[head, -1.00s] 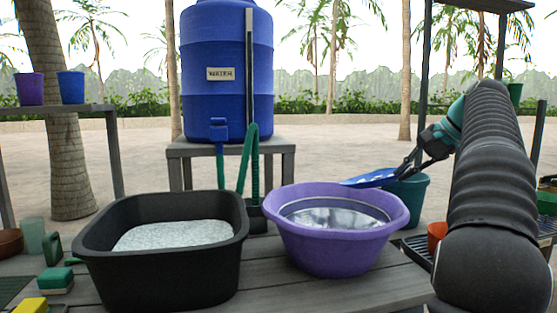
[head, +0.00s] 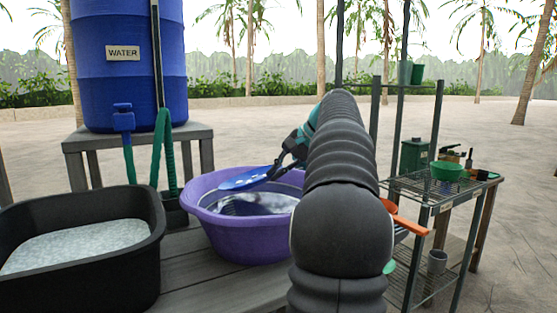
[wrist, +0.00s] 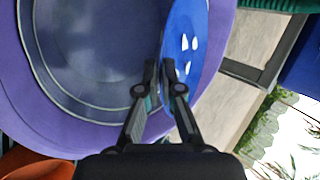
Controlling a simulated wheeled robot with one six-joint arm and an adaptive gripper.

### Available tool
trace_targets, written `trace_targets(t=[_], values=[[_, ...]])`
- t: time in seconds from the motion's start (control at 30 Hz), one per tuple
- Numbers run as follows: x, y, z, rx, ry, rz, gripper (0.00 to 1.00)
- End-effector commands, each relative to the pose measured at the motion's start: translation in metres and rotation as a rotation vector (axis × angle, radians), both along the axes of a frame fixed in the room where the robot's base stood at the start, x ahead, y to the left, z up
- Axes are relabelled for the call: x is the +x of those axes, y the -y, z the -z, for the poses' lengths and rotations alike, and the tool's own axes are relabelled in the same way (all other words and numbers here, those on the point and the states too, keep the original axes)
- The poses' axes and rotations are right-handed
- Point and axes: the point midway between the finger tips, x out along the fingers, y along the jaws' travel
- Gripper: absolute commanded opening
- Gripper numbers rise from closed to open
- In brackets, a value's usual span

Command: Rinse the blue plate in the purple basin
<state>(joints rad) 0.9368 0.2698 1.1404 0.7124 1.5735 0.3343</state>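The blue plate (head: 245,178) is tilted, with white marks on its face. It shows over the far part of the purple basin (head: 228,240), which holds clear water. My gripper (head: 280,168) is shut on the plate's edge. In the wrist view the gripper (wrist: 160,72) pinches the plate (wrist: 188,40) near the right side of the basin's rim (wrist: 85,140). The plate looks above the water; I cannot tell whether its lower edge touches it. My arm hides the ground right of the basin.
A black tub (head: 150,260) with pale water stands left of the basin on the wooden table (head: 215,285). A blue water barrel (head: 125,75) with a green hose (head: 163,150) stands behind. A wire shelf (head: 440,190) with a green bowl (head: 446,171) is at right.

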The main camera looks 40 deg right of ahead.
Motion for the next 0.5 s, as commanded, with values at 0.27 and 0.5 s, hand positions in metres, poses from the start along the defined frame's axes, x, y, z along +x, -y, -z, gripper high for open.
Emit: trace_targets(t=[0.27,0.5], values=[[-0.001,0.001,0.031,0.002,-0.001,0.004,0.0],[-0.001,0.001,0.058,0.001,-0.001,0.004,0.0]])
